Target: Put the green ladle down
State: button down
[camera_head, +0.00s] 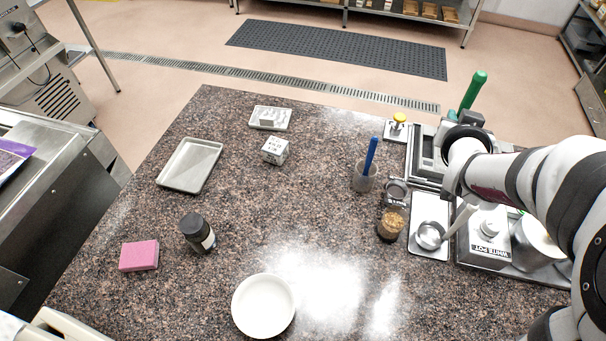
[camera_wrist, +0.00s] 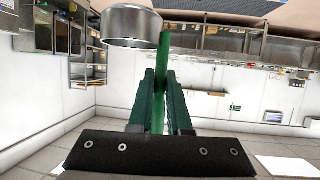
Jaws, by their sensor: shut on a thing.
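My gripper (camera_wrist: 160,78) is shut on the green handle of the green ladle (camera_wrist: 163,48). In the wrist view the handle runs up between the two dark green fingers, and the ladle's round steel bowl shows at the upper left. In the head view the green ladle's handle (camera_head: 474,91) sticks up and leans right, at the far right part of the counter. The bowl cannot be made out there, and my arm covers part of that area. Whether the ladle touches anything below is hidden.
A steel tray (camera_head: 416,250) holds a small metal pan. A blue-handled tool in a cup (camera_head: 365,175), a jar (camera_head: 391,222) and a white bowl (camera_head: 263,305) stand nearby. The counter's middle is clear.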

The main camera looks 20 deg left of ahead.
jog(key=s+a+n+g+y, duration=0.2)
jog(key=s+a+n+y, duration=0.2)
jog(key=a, duration=0.6)
jog(key=s+a+n+g+y, duration=0.2)
jog(key=s+a+n+y, duration=0.25)
jog(key=a, duration=0.65)
jog(key=s+a+n+g+y, duration=0.2)
jog(key=s+a+n+y, duration=0.25)
jog(key=a, duration=0.55)
notch_tip(320, 180, down, 11)
jog(key=s+a+f, duration=0.1)
jog(key=a+f, duration=0.2)
jog(key=s+a+f, duration=0.1)
jog(key=a+f, duration=0.3)
jog(key=s+a+f, duration=0.1)
jog(key=a+f, duration=0.3)
jog(key=shift+a+f, duration=0.1)
jog(key=shift+a, duration=0.05)
jog(key=shift+f, duration=0.1)
jog(key=shift+f, duration=0.1)
